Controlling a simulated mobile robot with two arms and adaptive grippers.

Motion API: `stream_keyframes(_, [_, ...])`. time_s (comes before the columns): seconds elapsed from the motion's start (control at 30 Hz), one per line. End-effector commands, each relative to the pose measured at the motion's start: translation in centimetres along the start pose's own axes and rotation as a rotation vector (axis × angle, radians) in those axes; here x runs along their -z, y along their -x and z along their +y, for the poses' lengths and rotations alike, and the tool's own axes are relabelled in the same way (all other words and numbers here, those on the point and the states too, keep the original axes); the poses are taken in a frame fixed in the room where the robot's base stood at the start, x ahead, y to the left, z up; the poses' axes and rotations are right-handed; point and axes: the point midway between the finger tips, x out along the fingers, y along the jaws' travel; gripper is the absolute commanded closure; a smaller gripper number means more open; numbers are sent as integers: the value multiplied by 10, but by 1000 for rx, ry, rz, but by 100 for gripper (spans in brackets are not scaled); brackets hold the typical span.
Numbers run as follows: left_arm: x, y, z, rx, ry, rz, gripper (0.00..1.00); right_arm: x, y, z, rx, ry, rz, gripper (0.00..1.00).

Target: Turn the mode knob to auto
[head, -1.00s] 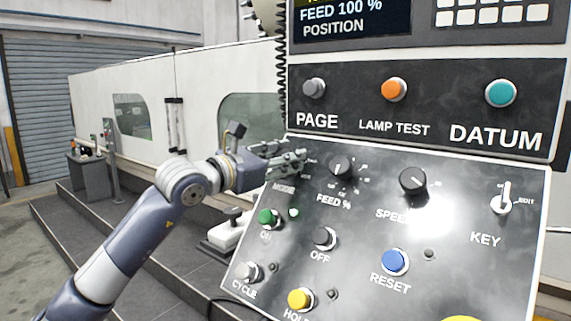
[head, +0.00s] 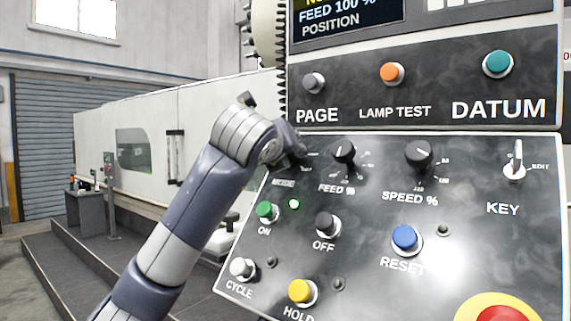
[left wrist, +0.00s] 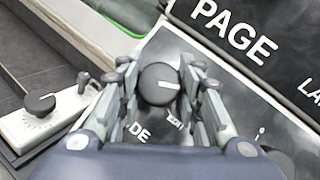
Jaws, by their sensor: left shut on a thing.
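The mode knob (left wrist: 160,84) is a round black dial with a white pointer line, seen in the left wrist view on the panel above lettering that ends in "DE". My left gripper (left wrist: 162,82) has a finger on each side of the knob and is shut on it. The pointer line lies nearly level, toward the right in that view. Part of the scale lettering is covered by a finger. In the head view my left wrist (head: 288,148) is over the MODE corner of the control panel (head: 350,270) and hides the knob. My right gripper is not in view.
The feed knob (head: 343,151) and speed knob (head: 418,155) are to the right of the left wrist. Below are the green ON button (head: 267,211) and the black OFF button (head: 326,224). A white box with a black knob (left wrist: 40,104) is beside the panel.

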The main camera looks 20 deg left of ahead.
Motion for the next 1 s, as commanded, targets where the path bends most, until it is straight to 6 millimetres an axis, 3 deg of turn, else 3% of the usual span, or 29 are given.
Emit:
stream_keyframes(0.1, [1,0,1,-72,84,8,91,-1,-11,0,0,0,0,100])
stream_keyframes(0.37, [-1,0,-1,-225,277,31,91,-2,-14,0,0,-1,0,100])
stream_keyframes(1.0, [-2,0,-1,-583,719,83,91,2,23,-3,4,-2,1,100])
